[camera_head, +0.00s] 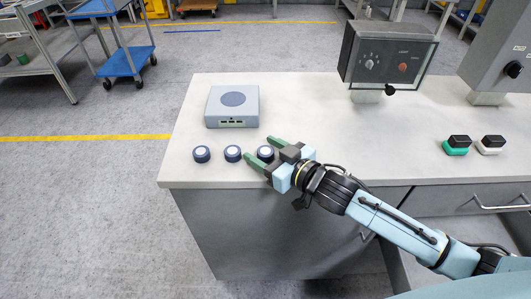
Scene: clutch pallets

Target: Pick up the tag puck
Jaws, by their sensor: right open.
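Three round pucks, dark-sided with pale tops, stand in a row near the front left of the worktop: a left puck (202,154), a middle puck (233,153) and a right puck (265,151). I cannot tell by sight which is the tag puck. My right gripper (260,148) comes in from the lower right with its green fingers open. The right puck shows between the fingers, partly covered by the gripper. I cannot tell whether the fingers touch it. My left gripper is out of view.
A grey-blue box (232,105) with a round dark pad stands behind the pucks on the worktop (310,115). A control box (388,56) stands at the back. Green (457,145) and white (489,144) blocks with black tops sit at right. The worktop's middle is clear.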

